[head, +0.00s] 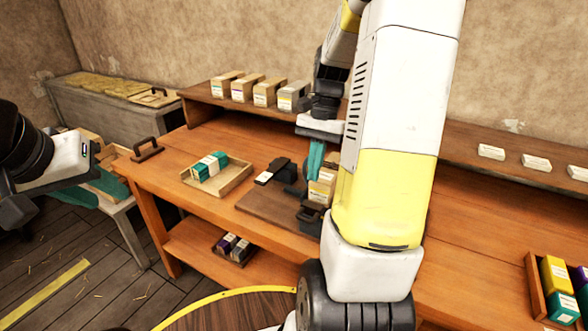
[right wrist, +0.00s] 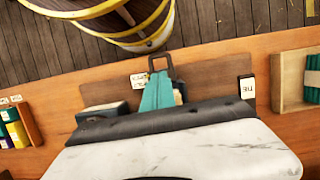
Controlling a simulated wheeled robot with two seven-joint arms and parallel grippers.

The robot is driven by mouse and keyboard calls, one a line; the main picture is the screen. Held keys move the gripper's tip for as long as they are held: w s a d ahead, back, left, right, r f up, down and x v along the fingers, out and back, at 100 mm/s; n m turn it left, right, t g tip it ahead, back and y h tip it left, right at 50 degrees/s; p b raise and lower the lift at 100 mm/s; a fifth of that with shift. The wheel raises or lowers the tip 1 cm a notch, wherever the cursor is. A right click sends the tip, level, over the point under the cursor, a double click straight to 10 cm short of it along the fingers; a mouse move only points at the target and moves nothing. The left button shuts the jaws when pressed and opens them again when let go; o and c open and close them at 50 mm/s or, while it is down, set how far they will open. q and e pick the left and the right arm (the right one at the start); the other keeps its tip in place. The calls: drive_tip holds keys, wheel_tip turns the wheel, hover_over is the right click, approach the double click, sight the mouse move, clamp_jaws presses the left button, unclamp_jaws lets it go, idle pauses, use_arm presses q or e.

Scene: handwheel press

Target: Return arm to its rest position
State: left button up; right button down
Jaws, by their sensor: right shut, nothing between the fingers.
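My right arm (head: 385,130) fills the middle of the head view. Its gripper (head: 316,160) points down over the workbench, with its teal fingers together and nothing seen between them. In the right wrist view the teal fingers (right wrist: 157,92) also look closed, just above a dark handle (right wrist: 160,62). Below and beside the gripper are a labelled tan box (head: 322,190) and the black press parts (head: 283,172) on a brown board (head: 262,208). My arm hides part of this area. My left gripper (head: 72,162) is at the left edge, away from the bench; its finger state is unclear.
A tray (head: 240,180) with teal packets lies left of the press. Several boxes (head: 265,92) line the back shelf. A crate of coloured boxes (head: 537,285) sits at right. A round yellow-rimmed barrel (head: 235,310) stands in front of the bench.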

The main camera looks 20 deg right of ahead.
drive_tip(key=shift+r, duration=0.1)
idle(0.4)
drive_tip(key=s+a+r+n+t, duration=0.8)
drive_tip(key=s+a+r+n, duration=0.2)
drive_tip(key=a+r, duration=0.1)
drive_tip(key=shift+s+a+r+t, duration=0.3)
drive_tip(key=shift+a+r, duration=0.1)
drive_tip(key=shift+a, duration=0.3)
